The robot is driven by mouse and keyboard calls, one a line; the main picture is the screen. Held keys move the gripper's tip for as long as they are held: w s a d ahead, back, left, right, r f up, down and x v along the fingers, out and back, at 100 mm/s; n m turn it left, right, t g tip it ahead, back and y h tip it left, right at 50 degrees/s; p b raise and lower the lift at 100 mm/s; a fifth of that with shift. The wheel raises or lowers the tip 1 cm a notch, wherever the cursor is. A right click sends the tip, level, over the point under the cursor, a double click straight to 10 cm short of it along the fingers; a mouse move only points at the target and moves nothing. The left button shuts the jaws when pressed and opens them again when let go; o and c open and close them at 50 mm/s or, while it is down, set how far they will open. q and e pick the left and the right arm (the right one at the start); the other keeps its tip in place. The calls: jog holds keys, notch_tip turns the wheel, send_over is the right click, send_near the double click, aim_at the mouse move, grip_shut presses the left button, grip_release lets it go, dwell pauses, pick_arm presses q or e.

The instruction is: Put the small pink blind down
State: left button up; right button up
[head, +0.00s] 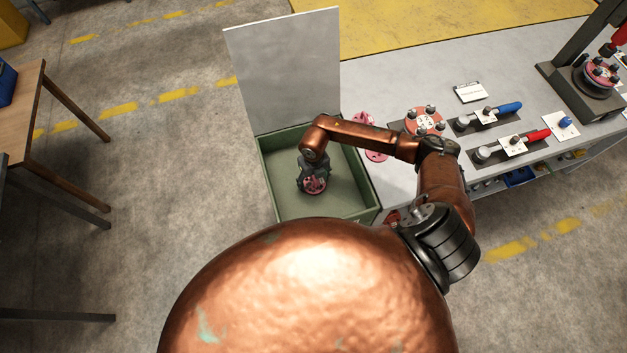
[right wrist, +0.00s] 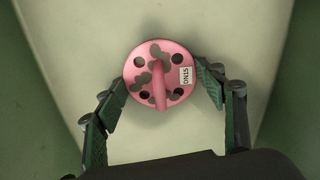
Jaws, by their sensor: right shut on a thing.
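The small pink blind (right wrist: 158,76) is a round pink disc with dark holes, a raised bar handle, grey worn patches and a white label reading DN15. My right gripper (right wrist: 162,84) is shut on it, one finger on each side of its rim. In the head view the blind (head: 314,185) shows below my right gripper (head: 313,179), inside the outline of the green bin (head: 363,184). The pale bin floor lies beneath it; I cannot tell how far the blind is above the floor. My left gripper is not in view.
A grey upright panel (head: 285,70) stands behind the bin. On the grey bench (head: 385,65), other pink discs (head: 376,155) lie partly behind my arm, beside a red studded flange (head: 424,121). A dark fixture (head: 566,88) stands far right.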

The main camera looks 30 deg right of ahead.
aim_at(314, 177)
jog(key=shift+f, duration=0.1)
jog(key=o, duration=1.8)
notch_tip(314, 177, up, 11)
jog(key=shift+w+r+b, duration=0.1)
jog(key=shift+b, duration=0.25)
jog(key=shift+r, duration=0.55)
jog(key=shift+a, duration=0.1)
